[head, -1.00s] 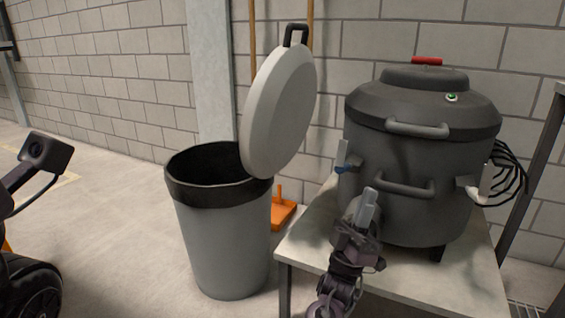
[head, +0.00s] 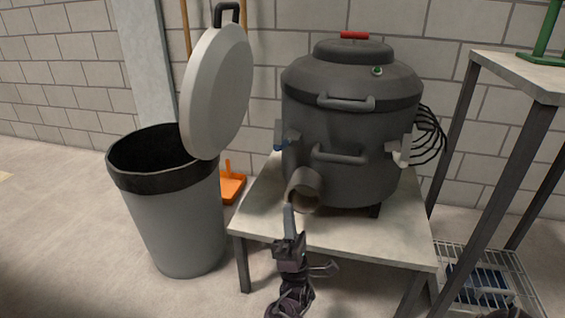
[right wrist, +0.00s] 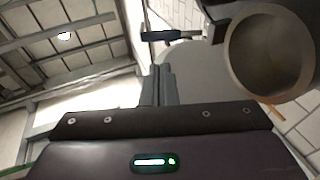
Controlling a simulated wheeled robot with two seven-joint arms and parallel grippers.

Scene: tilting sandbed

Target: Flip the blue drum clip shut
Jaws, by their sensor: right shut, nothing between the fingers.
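The dark grey drum (head: 340,185) stands on a small table. Its blue clip (head: 279,147) is on its left side, small and partly hidden by the drum's fittings. In the right wrist view the blue clip (right wrist: 172,36) sticks out to the left from a dark bracket, above my fingers. My right gripper (head: 289,212) is shut and empty, just in front of and below the drum's spout (head: 304,190). In the right wrist view its fingertips (right wrist: 163,72) point up below the clip, apart from it in the picture. My left gripper is out of view.
The table (head: 385,235) has bare top in front of the drum. A tall shelf (head: 520,78) stands to the right.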

